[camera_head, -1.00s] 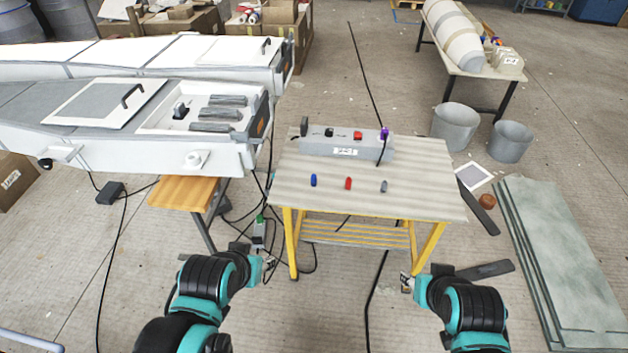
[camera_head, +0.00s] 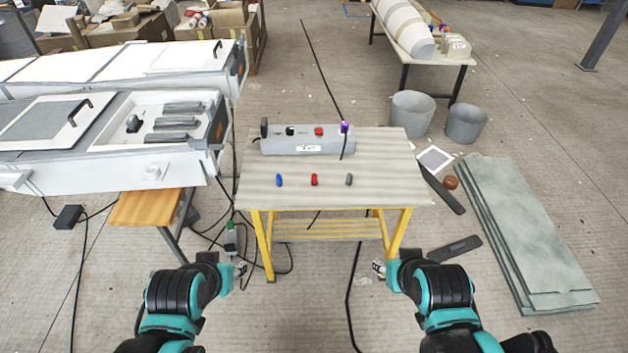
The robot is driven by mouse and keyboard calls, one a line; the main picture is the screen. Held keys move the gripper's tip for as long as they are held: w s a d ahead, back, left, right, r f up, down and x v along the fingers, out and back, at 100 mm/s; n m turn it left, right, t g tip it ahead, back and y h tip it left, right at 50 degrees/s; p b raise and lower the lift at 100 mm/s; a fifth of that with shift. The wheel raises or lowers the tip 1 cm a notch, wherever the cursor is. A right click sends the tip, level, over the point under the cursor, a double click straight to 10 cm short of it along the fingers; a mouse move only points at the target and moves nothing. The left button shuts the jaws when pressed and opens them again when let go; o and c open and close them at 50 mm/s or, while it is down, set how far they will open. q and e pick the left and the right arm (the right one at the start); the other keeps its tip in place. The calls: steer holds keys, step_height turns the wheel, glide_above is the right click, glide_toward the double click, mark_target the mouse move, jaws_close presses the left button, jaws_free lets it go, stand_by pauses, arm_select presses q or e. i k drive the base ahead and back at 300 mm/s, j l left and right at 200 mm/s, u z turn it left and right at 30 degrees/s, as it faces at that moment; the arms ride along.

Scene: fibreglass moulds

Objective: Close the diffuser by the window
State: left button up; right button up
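I cannot make out a window or anything that is clearly a diffuser in this view. My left gripper (camera_head: 240,270) is low in front of the worktable, at its left side. My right gripper (camera_head: 378,267) is low in front of the table's right side. Both are apart from the table and small in the picture, and their finger opening cannot be made out. Nothing visible is held.
The worktable (camera_head: 384,185) bears a grey control box (camera_head: 275,146) and several small coloured plugs. Long white moulds (camera_head: 120,172) stand at left. Grey buckets (camera_head: 412,113), green-grey sheets (camera_head: 530,230) and a back table (camera_head: 450,58) are at right. Cables cross the floor.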

mark_target(56, 122)
steer(key=j+u, duration=0.1)
steer(key=u, duration=1.4)
steer(key=i+l+u, duration=0.25)
steer(key=i+l, duration=0.3)
steer(key=i, duration=0.05)
